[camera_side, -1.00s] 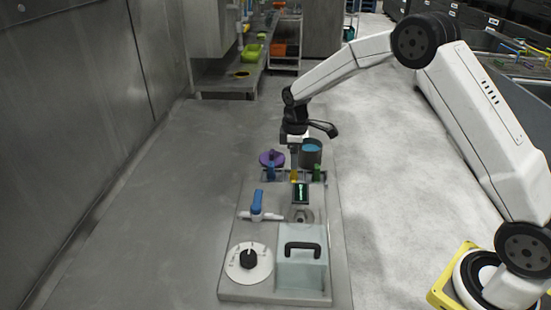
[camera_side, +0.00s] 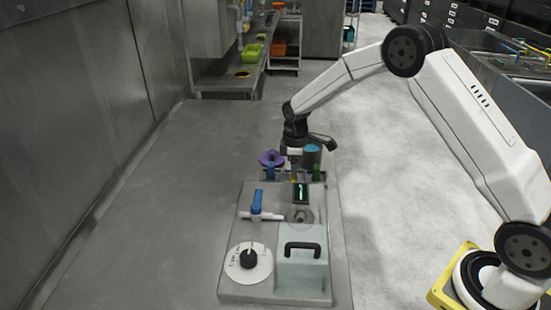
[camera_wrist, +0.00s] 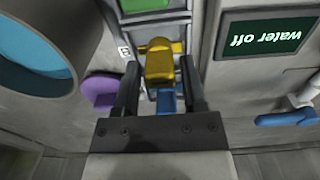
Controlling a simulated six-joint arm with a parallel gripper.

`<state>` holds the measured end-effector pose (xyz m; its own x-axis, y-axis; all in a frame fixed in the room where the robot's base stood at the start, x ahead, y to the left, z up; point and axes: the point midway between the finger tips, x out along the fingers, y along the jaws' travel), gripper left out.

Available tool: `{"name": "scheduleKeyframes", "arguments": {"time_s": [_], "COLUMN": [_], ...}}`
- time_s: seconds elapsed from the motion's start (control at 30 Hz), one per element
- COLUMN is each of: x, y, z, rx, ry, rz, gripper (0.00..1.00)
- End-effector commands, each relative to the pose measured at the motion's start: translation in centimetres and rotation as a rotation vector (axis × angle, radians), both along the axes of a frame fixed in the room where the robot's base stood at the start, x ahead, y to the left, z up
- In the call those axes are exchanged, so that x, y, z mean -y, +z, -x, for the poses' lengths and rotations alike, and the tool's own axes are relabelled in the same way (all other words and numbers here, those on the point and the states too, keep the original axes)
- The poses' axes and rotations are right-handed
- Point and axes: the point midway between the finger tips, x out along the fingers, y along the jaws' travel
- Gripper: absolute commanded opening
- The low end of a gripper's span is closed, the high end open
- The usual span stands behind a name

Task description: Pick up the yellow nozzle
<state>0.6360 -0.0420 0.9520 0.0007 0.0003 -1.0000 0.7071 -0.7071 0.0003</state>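The yellow nozzle (camera_wrist: 159,64) stands in a rack between a green nozzle (camera_wrist: 145,4) and a blue nozzle (camera_wrist: 167,101) in the wrist view. My gripper (camera_wrist: 160,72) is open, with one finger on each side of the yellow nozzle. Gaps show between the nozzle and both fingers. In the side view my gripper (camera_side: 294,172) points down at the rack, and it hides most of the yellow nozzle. The blue nozzle (camera_side: 270,171) and green nozzle (camera_side: 316,173) show to either side there.
A purple-topped part (camera_side: 271,157) and a grey cup with blue inside (camera_side: 312,155) stand behind the rack.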

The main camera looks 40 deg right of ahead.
Motion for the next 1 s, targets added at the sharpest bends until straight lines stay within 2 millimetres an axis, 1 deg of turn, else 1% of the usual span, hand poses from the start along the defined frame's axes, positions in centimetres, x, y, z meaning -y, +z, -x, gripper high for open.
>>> {"name": "scheduleKeyframes", "arguments": {"time_s": [0.03,0.07,0.1,0.13,0.17,0.47,0.63,0.77,0.9,1.0], "x": [0.0,0.0,0.0,0.0,0.0,0.0,0.0,0.0,0.0,0.0], "y": [0.0,0.0,0.0,0.0,0.0,0.1,0.6,1.6,3.4,4.2], "z": [0.0,0.0,0.0,0.0,0.0,0.0,0.0,-0.1,0.0,0.8], "rx": [0.0,0.0,0.0,0.0,0.0,0.0,0.0,0.002,0.002,0.001], "ry": [0.0,0.0,0.0,0.0,0.0,0.0,0.0,0.0,0.0,0.0], "rz": [0.0,0.0,0.0,0.0,0.0,0.0,0.0,0.001,0.001,0.0], "gripper": [0.35,0.25,0.13,0.03,0.0,0.0,0.0,0.0,0.0,0.0]}}
